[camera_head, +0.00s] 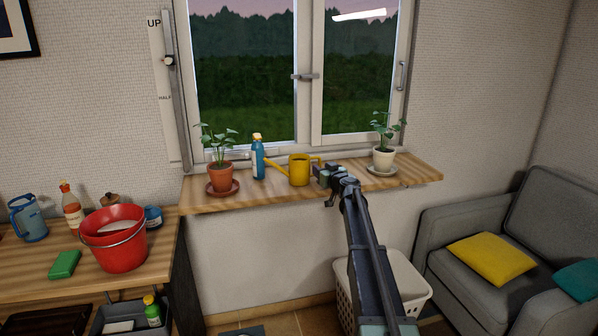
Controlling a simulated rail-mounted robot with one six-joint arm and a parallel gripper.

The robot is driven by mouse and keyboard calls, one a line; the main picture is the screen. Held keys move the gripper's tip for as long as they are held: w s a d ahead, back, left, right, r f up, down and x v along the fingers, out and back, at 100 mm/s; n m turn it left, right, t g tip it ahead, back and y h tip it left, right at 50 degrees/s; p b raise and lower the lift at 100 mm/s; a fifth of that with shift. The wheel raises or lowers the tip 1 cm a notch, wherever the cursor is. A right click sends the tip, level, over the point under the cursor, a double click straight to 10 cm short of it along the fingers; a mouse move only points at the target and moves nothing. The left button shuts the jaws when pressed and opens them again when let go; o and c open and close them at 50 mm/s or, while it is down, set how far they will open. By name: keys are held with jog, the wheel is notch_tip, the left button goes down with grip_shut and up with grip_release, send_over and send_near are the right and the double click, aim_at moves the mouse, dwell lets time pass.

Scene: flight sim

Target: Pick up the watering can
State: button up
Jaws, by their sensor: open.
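The yellow watering can (299,171) stands upright on the wooden window sill (275,194). Its spout points left toward a blue bottle, and its handle is on the right. My gripper (325,178) is open at the right side of the can, close to the handle. The arm comes up from the lower right and hides part of the sill. I cannot tell whether the fingers touch the handle or are around it.
A blue spray bottle (258,159) and a plant in a terracotta pot (221,178) stand left of the can. A plant in a white pot (383,159) stands right of my gripper. A red bucket (115,243) is on the left table. A white basket (405,285) stands below.

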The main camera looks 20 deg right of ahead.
jog(key=shift+w, duration=0.35)
jog(key=shift+s+r, duration=0.1)
jog(key=shift+s, duration=0.05)
grip_shut()
